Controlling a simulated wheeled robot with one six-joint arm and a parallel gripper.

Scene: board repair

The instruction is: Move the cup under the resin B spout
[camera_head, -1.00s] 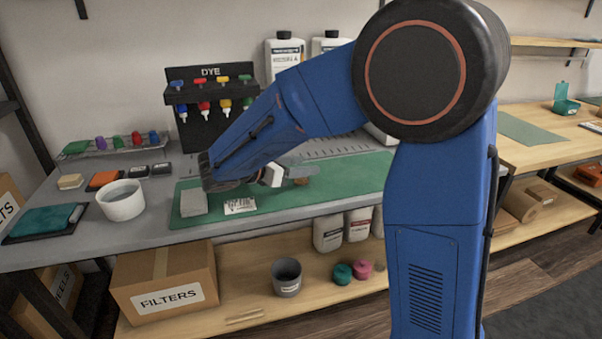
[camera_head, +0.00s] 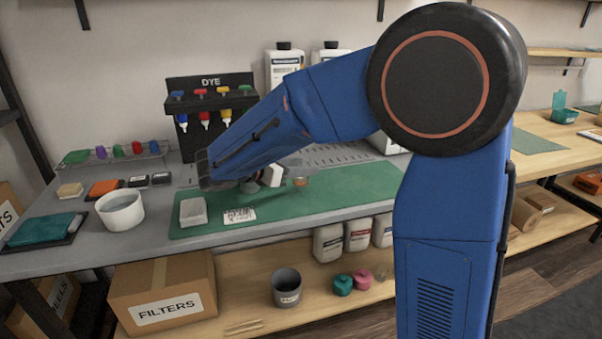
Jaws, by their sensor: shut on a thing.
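My gripper (camera_head: 290,176) is low over the green mat (camera_head: 350,186), its jaws pointing right in the picture. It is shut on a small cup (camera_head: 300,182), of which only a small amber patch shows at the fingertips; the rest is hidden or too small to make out. Two white resin bottles stand at the back, the left one (camera_head: 284,68) and the right one (camera_head: 331,49). My arm covers the lower part of the right bottle, and I cannot see the spouts or read which bottle is B.
A dye rack (camera_head: 210,98) stands at the back left. A white bowl (camera_head: 121,212), a small pale tray (camera_head: 193,212) and a printed label card (camera_head: 239,215) lie left of my gripper. The right part of the mat is clear.

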